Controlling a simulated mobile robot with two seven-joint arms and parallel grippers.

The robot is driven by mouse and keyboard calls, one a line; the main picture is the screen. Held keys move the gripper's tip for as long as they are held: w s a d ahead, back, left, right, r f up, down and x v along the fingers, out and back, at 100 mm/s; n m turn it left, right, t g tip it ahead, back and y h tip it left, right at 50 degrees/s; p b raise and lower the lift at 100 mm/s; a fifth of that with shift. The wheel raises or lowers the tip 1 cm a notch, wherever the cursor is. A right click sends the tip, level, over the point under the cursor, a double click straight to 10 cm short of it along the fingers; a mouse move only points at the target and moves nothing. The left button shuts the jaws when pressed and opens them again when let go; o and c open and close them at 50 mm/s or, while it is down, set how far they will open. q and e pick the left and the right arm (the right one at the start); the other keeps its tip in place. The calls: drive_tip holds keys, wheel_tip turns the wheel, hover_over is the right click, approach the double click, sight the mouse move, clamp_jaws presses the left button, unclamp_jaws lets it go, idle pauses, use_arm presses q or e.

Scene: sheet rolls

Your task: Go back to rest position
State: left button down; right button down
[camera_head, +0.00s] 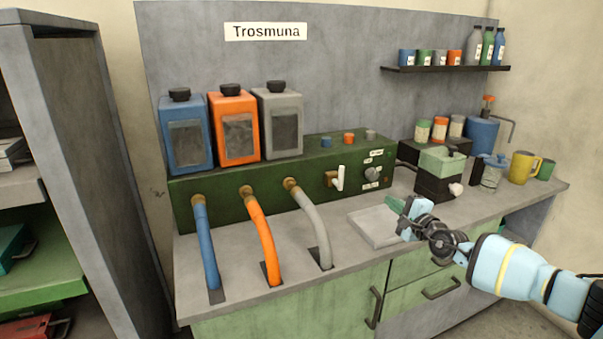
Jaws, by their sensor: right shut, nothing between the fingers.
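My right gripper (408,213) is at the front of the grey worktop (300,285), its arm coming in from the lower right. It is shut with nothing in it, over the right side of a flat light-grey slab (376,226). I cannot tell whether it touches the slab. The gripper and wrist hide part of the slab and worktop edge. My left gripper is not in view.
A green-and-black box (440,175) stands just behind my right gripper. Blue, orange and grey hoses (262,240) rise from the worktop on the left. A yellow mug (520,167) stands at the right. Cabinet handles (374,307) protrude below. A shelf unit (75,150) is at the far left.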

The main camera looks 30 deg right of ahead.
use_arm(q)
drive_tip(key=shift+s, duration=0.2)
